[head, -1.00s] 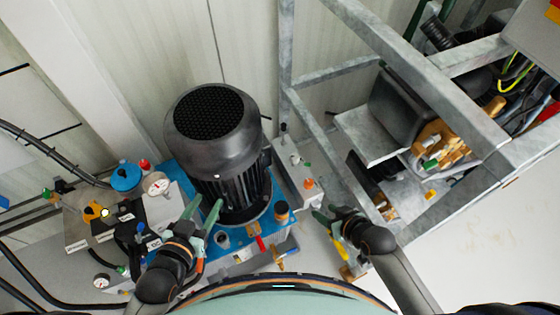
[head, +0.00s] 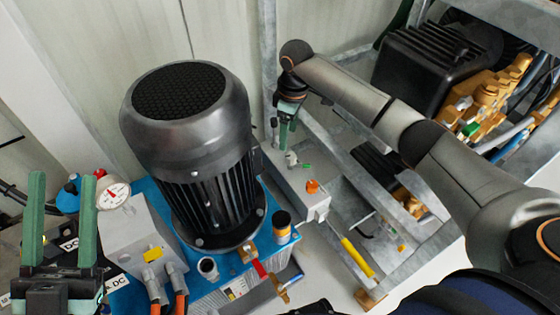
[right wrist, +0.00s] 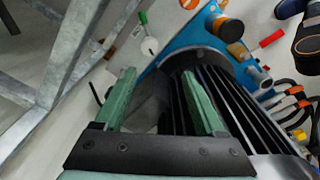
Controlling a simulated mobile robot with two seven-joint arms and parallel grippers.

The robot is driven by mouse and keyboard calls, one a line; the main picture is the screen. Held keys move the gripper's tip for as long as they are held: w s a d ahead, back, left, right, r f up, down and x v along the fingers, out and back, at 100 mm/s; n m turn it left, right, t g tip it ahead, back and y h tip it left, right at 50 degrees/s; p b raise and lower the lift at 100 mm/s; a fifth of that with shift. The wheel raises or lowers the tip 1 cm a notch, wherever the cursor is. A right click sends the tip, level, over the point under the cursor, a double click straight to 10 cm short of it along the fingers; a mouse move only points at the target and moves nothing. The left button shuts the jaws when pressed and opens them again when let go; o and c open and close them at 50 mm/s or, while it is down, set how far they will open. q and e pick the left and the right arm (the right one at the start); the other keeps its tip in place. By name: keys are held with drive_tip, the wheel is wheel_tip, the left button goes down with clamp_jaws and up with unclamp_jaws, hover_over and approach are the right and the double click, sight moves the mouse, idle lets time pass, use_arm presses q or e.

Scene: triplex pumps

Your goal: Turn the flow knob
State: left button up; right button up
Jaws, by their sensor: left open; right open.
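No knob carries a readable flow label, so I cannot tell which one is the flow knob. A pale box beside the motor bears an orange knob (head: 312,186) and a small white fitting with a green handle (head: 307,166); the fitting also shows in the right wrist view (right wrist: 150,46). A blue knob (head: 70,189) sits behind my left gripper (head: 64,182), partly hidden. My left gripper is open and empty, fingers upward in the picture, left of the gauge. My right gripper (head: 284,142) is open and empty above the pale box, pointing down; its jaws show in its wrist view (right wrist: 157,82).
A large black motor (head: 190,130) stands on a blue tank (head: 210,272) between my grippers. A pressure gauge (head: 113,194) stands near my left gripper. A galvanized frame (head: 268,60) rises close to my right gripper. A yellow handle (head: 357,257) lies right of the tank.

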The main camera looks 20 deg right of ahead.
sight(292, 156)
drive_tip(key=f+b, duration=0.2)
drive_tip(key=f, duration=0.1)
drive_tip(key=d+f+b, duration=0.1)
drive_tip(key=f+b, duration=0.1)
drive_tip(key=f, duration=0.1)
drive_tip(key=w+d+f+b, duration=0.1)
drive_tip(key=f+b, duration=0.1)
drive_tip(key=f, duration=0.2)
drive_tip(key=shift+w+f, duration=0.1)
use_arm(q)
drive_tip(key=f, duration=0.1)
drive_tip(key=f+h, duration=0.1)
drive_tip(key=f, duration=0.1)
drive_tip(key=s+f+m+h, duration=0.1)
drive_tip(key=f, duration=0.1)
drive_tip(key=shift+s+d+f+g, duration=0.1)
drive_tip(key=shift+d+g, duration=0.2)
drive_tip(key=shift+d, duration=0.05)
use_arm(e)
drive_tip(key=shift+c, duration=0.2)
clamp_jaws()
